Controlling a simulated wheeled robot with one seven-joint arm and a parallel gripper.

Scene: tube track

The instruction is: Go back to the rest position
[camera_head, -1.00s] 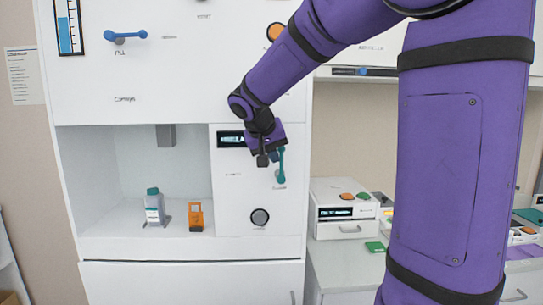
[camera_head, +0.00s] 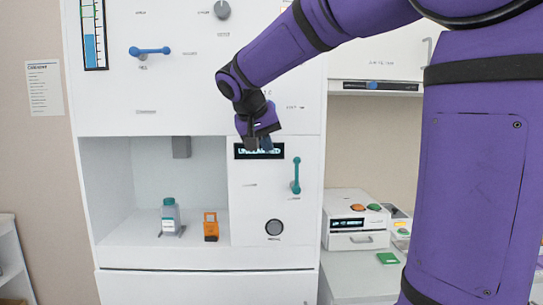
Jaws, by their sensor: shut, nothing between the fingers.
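My gripper (camera_head: 260,143) hangs at the end of my purple arm, in front of the white cabinet (camera_head: 170,110). It is shut and empty, with its fingers just above the small lit display (camera_head: 246,151). The teal lever handle (camera_head: 296,176) is to the right of and below the gripper, apart from it. The rest position itself is not marked in view.
A grey bottle with a teal cap (camera_head: 169,216) and an orange block (camera_head: 211,227) stand in the cabinet's open bay. A blue handle (camera_head: 150,50) is at upper left. A white device with buttons (camera_head: 356,222) stands on the right counter.

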